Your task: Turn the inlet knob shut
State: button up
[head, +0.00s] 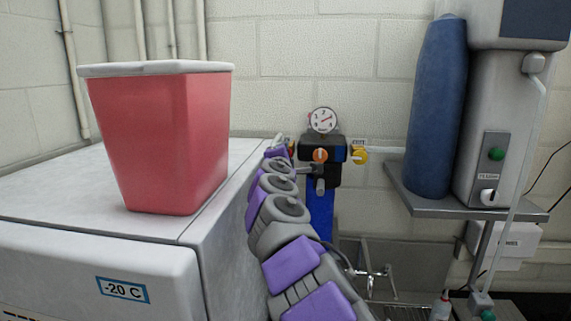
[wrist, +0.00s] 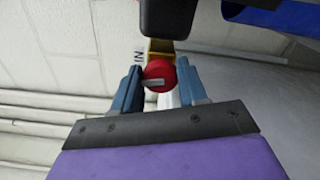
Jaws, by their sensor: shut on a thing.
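The inlet knob (wrist: 160,75) is a small red round knob with a pale pointer bar across it. In the wrist view it sits between the two blue-grey fingers of my gripper (wrist: 160,85), which are shut on its sides. A yellow fitting (wrist: 158,49) shows behind the knob, with the letters "IN" on the wall side. In the head view, my purple and grey arm reaches to the left side of the dark regulator block (head: 323,172). The arm largely hides the inlet knob there, and the fingertips are hard to make out.
A gauge (head: 323,120) tops the block, with an orange knob (head: 320,155) in front and a yellow knob (head: 361,155) at right. A white freezer (head: 95,253) bearing a red bin (head: 160,140) stands close left of my arm. A sink tap (head: 375,273) is below right.

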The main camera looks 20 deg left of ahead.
jog(key=shift+f+m+b, duration=0.2)
jog(key=shift+m+b, duration=0.3)
jog(key=shift+m, duration=0.3)
jog(key=shift+f+m+b, duration=0.15)
jog(key=shift+m+b, duration=0.35)
jog(key=shift+m, duration=0.3)
